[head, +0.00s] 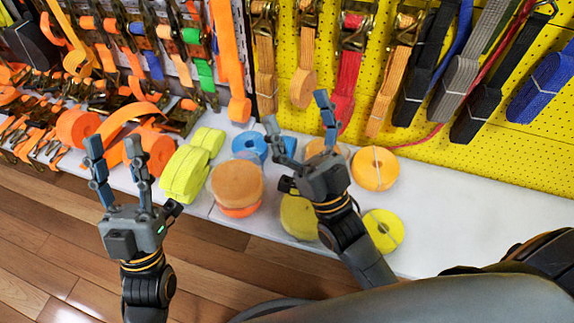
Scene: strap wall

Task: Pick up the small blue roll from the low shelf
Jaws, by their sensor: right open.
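The small blue roll (249,146) lies on the white low shelf (470,206), behind a stack of orange rolls. My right gripper (296,110) is open, with its fingers spread and pointing away over the shelf. Its left finger is just right of the blue roll in the picture; I cannot tell whether they touch. More blue shows just right of that finger, and I cannot tell whether it belongs to the same roll. My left gripper (113,145) is open and empty, further left, in front of the shelf's orange straps.
Orange rolls (236,184) and yellow-green strap bundles (186,174) lie left and in front of the blue roll. Yellow rolls (383,229) and an orange-yellow roll (375,168) lie to the right. Straps hang on the yellow pegboard (520,158). The shelf's right part is clear.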

